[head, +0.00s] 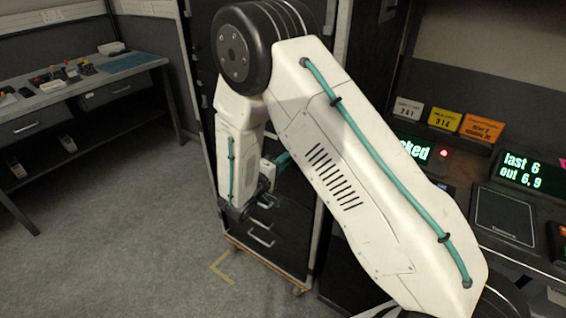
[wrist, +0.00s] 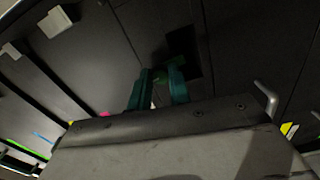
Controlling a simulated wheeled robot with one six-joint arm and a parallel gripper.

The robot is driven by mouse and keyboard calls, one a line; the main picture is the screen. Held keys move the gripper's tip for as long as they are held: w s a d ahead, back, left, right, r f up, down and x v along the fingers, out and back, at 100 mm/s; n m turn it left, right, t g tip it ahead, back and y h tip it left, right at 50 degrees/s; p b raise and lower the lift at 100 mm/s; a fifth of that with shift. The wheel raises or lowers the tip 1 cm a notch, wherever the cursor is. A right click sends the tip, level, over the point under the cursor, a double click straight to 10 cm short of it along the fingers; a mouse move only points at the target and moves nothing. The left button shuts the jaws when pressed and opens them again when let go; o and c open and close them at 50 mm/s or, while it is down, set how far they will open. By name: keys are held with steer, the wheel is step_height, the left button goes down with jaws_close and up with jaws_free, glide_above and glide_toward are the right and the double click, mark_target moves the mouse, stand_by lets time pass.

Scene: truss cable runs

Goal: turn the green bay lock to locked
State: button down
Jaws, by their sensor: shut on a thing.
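In the wrist view my gripper (wrist: 160,88) reaches up to a dark panel with its two teal fingers. The fingers are shut on the green bay lock (wrist: 172,70), a small green piece beside a black rectangular recess. The lock is mostly hidden by the fingers, and I cannot tell which way it is turned.
A dark drawer cabinet (head: 262,238) on casters stands behind my arm. A metal handle (wrist: 267,98) sticks out right of my gripper. A display (head: 412,151) ending in "cked" has a red light beside it. A workbench (head: 85,83) stands left, with open carpet before it.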

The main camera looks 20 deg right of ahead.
steer(key=shift+m, duration=0.6)
steer(key=c, duration=1.3)
jaws_free()
steer(key=shift+s+a, duration=0.1)
steer(key=v, duration=0.7)
steer(key=shift+s+a, duration=0.2)
